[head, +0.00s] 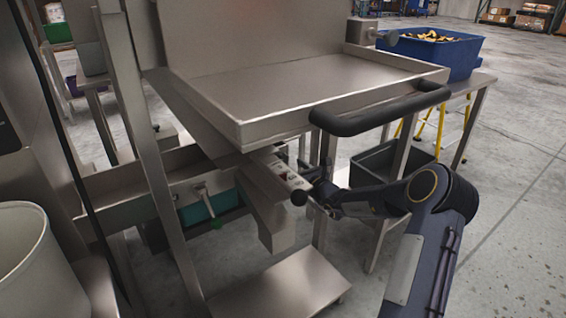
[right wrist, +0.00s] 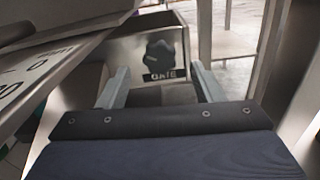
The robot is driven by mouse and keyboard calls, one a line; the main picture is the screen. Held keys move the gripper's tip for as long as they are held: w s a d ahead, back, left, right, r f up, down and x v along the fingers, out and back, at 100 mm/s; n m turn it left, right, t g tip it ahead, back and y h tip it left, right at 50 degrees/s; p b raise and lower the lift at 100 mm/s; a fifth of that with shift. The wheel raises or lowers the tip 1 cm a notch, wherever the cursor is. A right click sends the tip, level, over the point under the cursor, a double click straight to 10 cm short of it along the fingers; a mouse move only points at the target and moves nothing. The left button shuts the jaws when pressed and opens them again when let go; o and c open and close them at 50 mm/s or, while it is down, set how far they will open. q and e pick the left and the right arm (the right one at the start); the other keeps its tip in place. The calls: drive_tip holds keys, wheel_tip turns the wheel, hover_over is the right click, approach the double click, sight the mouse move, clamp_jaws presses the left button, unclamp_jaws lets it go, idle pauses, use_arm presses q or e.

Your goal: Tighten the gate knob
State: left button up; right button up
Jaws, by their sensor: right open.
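The gate knob (right wrist: 160,52) is a dark lobed knob on a metal plate in the right wrist view, above a dark label reading "GATE". My right gripper (right wrist: 163,82) is open, with one finger to each side of the knob in the picture. The knob appears beyond the fingertips, and I see no contact. In the head view my right gripper (head: 305,175) reaches under the tray beside a small metal control panel (head: 287,176). I cannot make out the gate knob in that view. My left gripper is not in view.
A steel tray (head: 300,85) with a black padded handle (head: 380,108) overhangs my right gripper. A steel leg stands close by. A grey bin (head: 390,165) and a blue crate (head: 428,52) are to the right. A white bucket (head: 25,262) is at the left.

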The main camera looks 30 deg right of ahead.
sight(284, 160)
drive_tip(key=w, duration=0.2)
drive_tip(key=w+b, duration=0.1)
drive_tip(key=w, duration=0.2)
drive_tip(key=shift+a, duration=0.2)
drive_tip(key=shift+s, duration=0.1)
drive_tip(key=c, duration=1)
